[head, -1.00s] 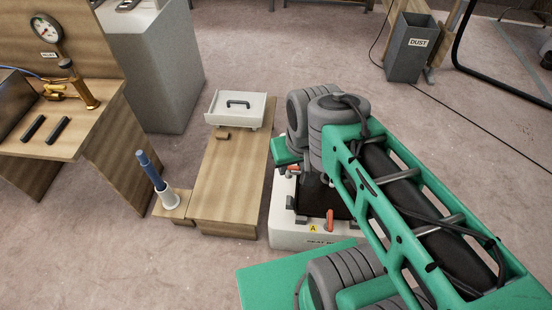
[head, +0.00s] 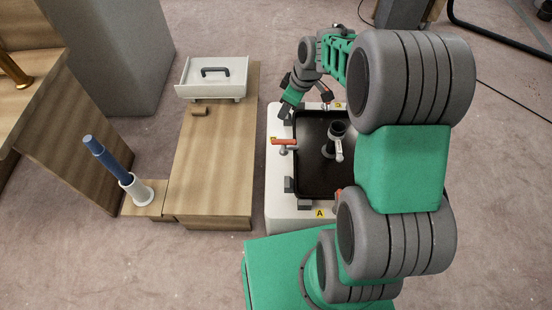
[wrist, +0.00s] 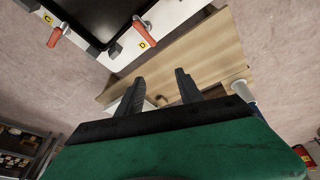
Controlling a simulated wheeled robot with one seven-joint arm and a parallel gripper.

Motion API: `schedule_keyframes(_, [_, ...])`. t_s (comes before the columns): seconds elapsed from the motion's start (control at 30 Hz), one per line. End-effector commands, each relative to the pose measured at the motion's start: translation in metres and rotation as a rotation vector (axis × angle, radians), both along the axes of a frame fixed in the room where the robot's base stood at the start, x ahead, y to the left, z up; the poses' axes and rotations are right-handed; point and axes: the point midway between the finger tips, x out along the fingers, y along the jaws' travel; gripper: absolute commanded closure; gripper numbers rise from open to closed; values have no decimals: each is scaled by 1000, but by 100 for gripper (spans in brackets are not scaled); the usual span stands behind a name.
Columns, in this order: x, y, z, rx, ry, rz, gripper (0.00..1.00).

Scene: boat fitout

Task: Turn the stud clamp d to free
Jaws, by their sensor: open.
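The stud clamp d shows as an orange lever (head: 285,142) on the left rim of the white box in the head view. In the wrist view its orange lever (wrist: 141,29) sits beside a yellow label that seems to read D. The lever points outward from the black tray, across the rim. My gripper (wrist: 158,80) is open and empty, with its fingers apart and the clamp ahead of them, not touching. In the head view my gripper (head: 284,112) hangs near the box's far left corner, beyond the clamp.
The white box (head: 281,205) has a black tray (head: 312,180) holding a dark upright fitting (head: 331,145). Another orange clamp, labelled C (wrist: 55,36), sits along the rim. A wooden bench (head: 212,160) with a white lidded tray (head: 212,88) stands close left.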

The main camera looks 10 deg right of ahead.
Motion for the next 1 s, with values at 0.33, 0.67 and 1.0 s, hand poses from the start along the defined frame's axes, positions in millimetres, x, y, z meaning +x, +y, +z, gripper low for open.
schedule_keyframes(0.33, [58, -6, -239, 27, -124, 435, 57])
schedule_keyframes(0.67, [70, 9, -287, 28, -136, 469, 57])
schedule_keyframes(1.0, [80, 21, -315, 27, -139, 465, 57])
